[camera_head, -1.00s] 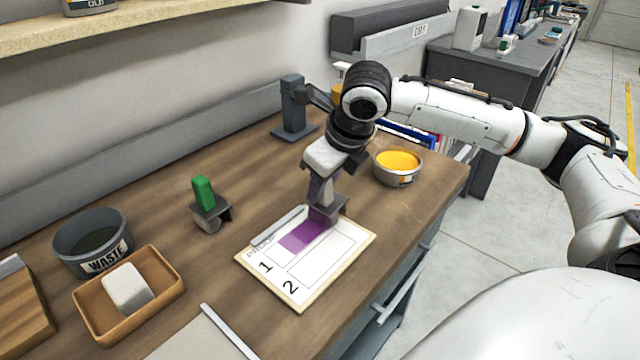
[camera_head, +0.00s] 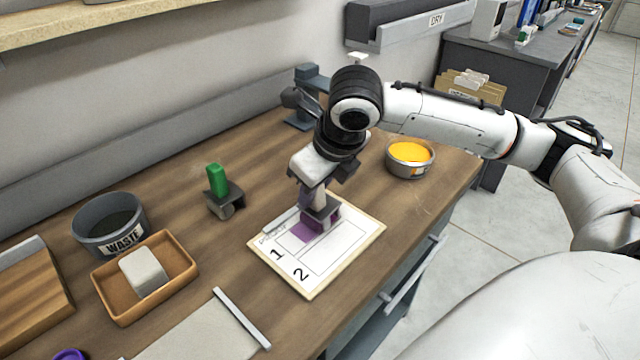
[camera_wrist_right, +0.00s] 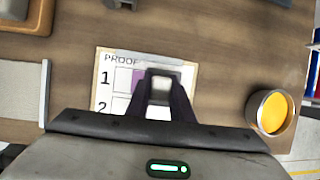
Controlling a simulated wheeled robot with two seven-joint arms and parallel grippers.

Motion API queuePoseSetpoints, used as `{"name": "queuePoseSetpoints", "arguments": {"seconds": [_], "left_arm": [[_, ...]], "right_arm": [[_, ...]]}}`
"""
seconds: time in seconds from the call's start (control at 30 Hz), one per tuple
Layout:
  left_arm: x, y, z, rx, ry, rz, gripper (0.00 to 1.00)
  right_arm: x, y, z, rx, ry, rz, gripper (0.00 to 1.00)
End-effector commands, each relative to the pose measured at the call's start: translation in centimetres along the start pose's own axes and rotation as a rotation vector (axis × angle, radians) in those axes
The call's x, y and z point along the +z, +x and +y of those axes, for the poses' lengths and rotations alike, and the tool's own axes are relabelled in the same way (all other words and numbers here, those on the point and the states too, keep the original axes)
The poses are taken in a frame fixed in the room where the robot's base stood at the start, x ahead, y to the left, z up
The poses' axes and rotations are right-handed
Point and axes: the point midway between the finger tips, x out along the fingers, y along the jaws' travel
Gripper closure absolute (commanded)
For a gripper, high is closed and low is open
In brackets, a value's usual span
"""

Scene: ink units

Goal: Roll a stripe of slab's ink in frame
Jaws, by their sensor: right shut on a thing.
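The proof card (camera_head: 318,262) lies on the wooden bench with two printed frames marked 1 and 2. A purple stripe (camera_head: 301,232) lies in frame 1; frame 2 is blank. My right gripper (camera_head: 314,192) is shut on the handle of an ink roller (camera_head: 324,214), whose purple drum is over the stripe, apparently on the card. In the right wrist view the fingers close around the pale handle top (camera_wrist_right: 161,88). The grey slab (camera_head: 205,338) is at the bottom edge, partly cut off. My left gripper is not in view.
A green-handled roller (camera_head: 217,182) stands left of the card. A waste tub (camera_head: 123,240) and a tray (camera_head: 187,268) holding a pale block (camera_head: 143,271) are further left. A tin of yellow ink (camera_head: 409,157) stands right, near the bench edge. A grey stand (camera_head: 307,77) is behind.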

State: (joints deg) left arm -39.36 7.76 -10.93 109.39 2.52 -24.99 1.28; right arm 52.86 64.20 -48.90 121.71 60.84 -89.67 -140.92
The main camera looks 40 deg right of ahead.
Motion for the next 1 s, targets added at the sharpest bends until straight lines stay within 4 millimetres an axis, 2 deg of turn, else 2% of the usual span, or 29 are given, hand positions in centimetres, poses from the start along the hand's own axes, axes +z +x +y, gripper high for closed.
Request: {"name": "queuePoseSetpoints", "arguments": {"seconds": [0.23, 0.53, 0.77, 1.0], "left_arm": [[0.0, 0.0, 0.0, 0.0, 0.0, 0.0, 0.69], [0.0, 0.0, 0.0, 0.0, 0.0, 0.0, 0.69], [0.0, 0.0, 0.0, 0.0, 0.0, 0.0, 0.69], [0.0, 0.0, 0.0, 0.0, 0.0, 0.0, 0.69]], "right_arm": [[0.1, -0.1, 0.7, 0.001, 0.0, 0.0, 1.0], [0.2, -0.3, 2.8, 0.001, -0.001, -0.002, 1.0], [0.2, -0.3, 3.3, -0.001, 0.0, -0.001, 1.0], [0.2, -0.3, 4.8, 0.001, -0.001, -0.001, 1.0]]}}
